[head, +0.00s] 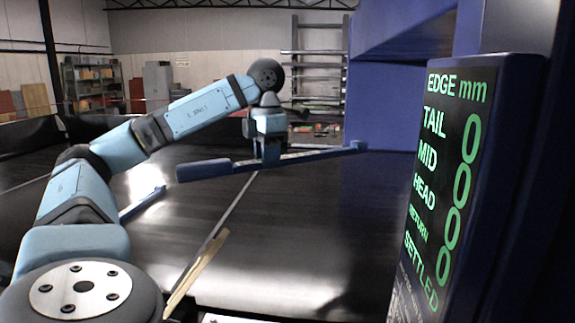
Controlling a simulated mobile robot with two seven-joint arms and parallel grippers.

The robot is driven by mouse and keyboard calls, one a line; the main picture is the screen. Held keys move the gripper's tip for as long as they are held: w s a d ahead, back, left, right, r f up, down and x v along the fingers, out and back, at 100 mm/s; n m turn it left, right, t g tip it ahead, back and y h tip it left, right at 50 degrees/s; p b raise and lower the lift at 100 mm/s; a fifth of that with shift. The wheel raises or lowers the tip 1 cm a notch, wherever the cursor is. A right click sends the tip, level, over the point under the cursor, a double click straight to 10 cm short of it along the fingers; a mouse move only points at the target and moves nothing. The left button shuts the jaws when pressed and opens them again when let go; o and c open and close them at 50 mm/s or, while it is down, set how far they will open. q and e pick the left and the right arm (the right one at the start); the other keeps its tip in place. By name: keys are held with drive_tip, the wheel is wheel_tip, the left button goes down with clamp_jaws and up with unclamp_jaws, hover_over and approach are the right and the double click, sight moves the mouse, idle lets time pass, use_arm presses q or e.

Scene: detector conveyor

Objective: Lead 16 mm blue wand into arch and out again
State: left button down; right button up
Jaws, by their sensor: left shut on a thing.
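The blue wand (204,170) is a long bar with a thick blue left end, a pale strip along its middle and a blue right tip. My left gripper (270,154) is shut on it near the middle and holds it roughly level across the belt, the right side slightly higher in the picture. The blue arch (405,38) fills the upper right. The wand's right tip overlaps the arch's left edge in the picture; I cannot tell whether it is inside. A display panel (465,185) reads EDGE mm, TAIL, MID, HEAD, RETURN, SETTLED, with several zeros. My right gripper is out of view.
The black conveyor belt (300,225) is wide and mostly bare. Another blue bar (142,204) lies at the left, partly behind my arm. A wooden strip (197,272) is at the front. Shelves (318,75) stand far back. The panel stands close at the right.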

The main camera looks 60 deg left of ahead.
use_arm(q)
drive_tip(key=shift+s+a+f+b, duration=0.2)
drive_tip(key=shift+s+a+b, duration=0.1)
drive_tip(key=shift+s+a, duration=0.05)
drive_tip(key=s+a+r+b, duration=0.1)
drive_tip(key=s+a+b, duration=0.7)
drive_tip(key=s+a, duration=0.3)
drive_tip(key=shift+s, duration=2.4)
